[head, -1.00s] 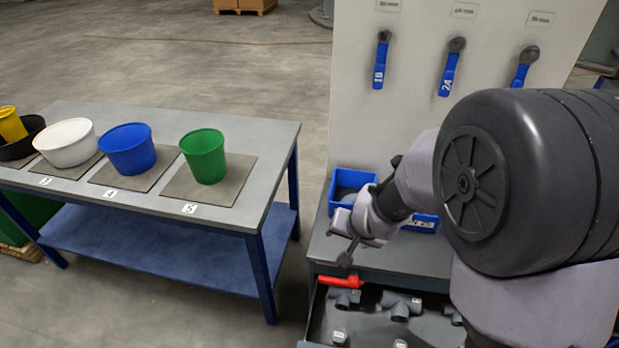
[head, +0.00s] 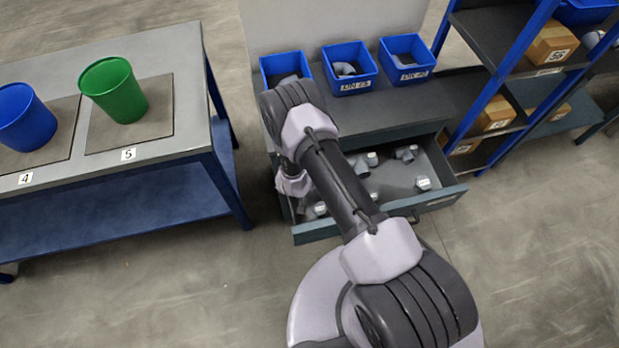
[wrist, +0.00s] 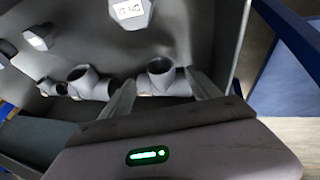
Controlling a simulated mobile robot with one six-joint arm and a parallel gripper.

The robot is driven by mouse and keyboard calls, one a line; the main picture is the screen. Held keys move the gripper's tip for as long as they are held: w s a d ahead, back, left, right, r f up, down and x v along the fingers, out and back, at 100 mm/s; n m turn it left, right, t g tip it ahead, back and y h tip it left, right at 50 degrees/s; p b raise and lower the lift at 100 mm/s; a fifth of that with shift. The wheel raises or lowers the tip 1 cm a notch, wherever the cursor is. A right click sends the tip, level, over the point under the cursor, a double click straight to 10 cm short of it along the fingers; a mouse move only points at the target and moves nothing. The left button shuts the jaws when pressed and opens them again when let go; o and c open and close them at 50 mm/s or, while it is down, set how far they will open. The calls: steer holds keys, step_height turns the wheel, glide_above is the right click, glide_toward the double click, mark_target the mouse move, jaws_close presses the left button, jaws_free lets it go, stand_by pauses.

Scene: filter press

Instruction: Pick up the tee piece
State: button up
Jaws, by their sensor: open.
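A grey tee piece (wrist: 160,77) lies in the open drawer, its round mouth facing up in the wrist view. My gripper (wrist: 161,84) is open, with one finger on each side of this fitting. I cannot tell whether the fingers touch it. Another grey tee-like fitting (wrist: 88,84) lies just left of the left finger. In the head view my gripper (head: 294,185) is low over the left part of the drawer, and my arm hides much of what lies there.
The drawer (head: 445,200) holds several other grey fittings, including one at its back (head: 407,153). Three blue bins (head: 348,85) stand on the worktop above. A table (head: 190,160) with a green bucket (head: 122,100) is left; a blue-framed shelf (head: 500,70) is right.

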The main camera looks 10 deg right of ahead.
steer(key=b+x, duration=0.3)
steer(key=x, duration=0.2)
steer(key=shift+f, duration=0.2)
steer(key=shift+a+r, duration=0.1)
jaws_close()
